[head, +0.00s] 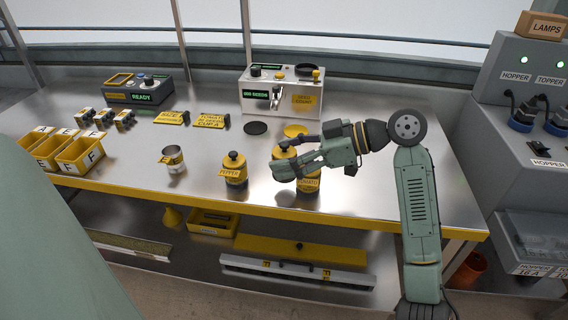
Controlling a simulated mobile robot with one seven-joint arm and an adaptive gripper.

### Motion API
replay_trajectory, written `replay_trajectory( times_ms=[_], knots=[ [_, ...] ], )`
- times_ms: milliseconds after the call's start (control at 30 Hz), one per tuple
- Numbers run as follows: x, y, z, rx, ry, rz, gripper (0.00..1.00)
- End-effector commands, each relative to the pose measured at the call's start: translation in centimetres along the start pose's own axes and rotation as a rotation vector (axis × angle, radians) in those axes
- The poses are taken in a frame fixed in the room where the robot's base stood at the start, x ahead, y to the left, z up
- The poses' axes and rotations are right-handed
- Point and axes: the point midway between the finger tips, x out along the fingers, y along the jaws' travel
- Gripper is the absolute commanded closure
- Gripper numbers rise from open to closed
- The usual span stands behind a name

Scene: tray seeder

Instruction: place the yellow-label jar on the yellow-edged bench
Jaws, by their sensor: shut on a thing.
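A jar (308,184) with a yellow label reading like "TOMATO" is upright at the front of the steel bench with the yellow edge (330,213). My gripper (284,163) is shut at the upper part of this jar and hides much of its top. Its base looks at or very near the bench top; I cannot tell whether it touches. A second yellow-label jar (235,171), marked "PEPPER", with a dark body and yellow knobbed lid, stands upright to the left, apart from my gripper.
A metal cup (174,162) and yellow bins (80,154) stand to the left. The seed-counting machine (281,92) is behind, with a dark disc (256,128) and yellow disc (295,131) before it. Grey cabinets (520,140) stand right. The bench's right side is clear.

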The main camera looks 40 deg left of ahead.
Motion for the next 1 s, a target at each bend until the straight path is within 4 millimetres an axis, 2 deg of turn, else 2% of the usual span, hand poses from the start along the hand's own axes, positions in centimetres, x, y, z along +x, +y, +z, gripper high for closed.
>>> replay_trajectory(
  times_ms=[300, 667, 700, 1000],
  knots=[
    [1.4, -0.1, 3.2, 0.0, 0.002, 0.0, 0.7],
    [1.7, -0.1, 3.9, -0.002, 0.001, -0.001, 0.7],
    [1.6, -0.1, 3.8, -0.002, 0.0, -0.001, 0.37],
    [1.6, -0.1, 3.7, -0.001, 0.0, -0.001, 0.19]
  ],
)
